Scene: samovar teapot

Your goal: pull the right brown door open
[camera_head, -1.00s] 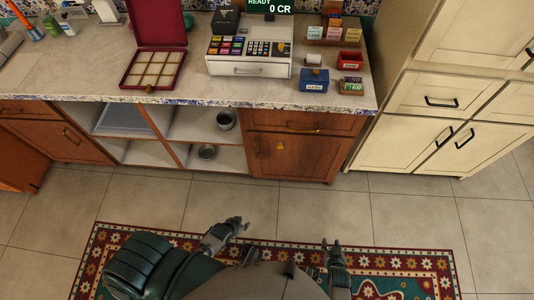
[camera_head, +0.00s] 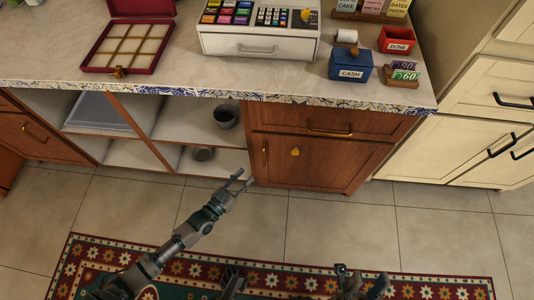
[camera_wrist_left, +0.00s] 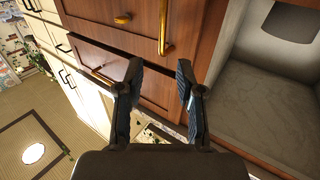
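The right brown door (camera_head: 335,170) is a closed wooden panel below a drawer. Its vertical brass handle (camera_head: 264,153) is on its left edge, and a small gold ornament (camera_head: 295,152) is beside it. My left gripper (camera_head: 240,183) is open and empty, below and left of the handle, apart from it. In the left wrist view the fingers (camera_wrist_left: 160,88) are spread, with the brass handle (camera_wrist_left: 164,28) ahead of them, just above the gap. My right gripper (camera_head: 358,282) is low over the rug, away from the door; its fingers are unclear.
The counter (camera_head: 175,70) overhangs above. Cream cabinets (camera_head: 455,145) stand at the right. The tiled floor (camera_head: 330,225) before the door is clear.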

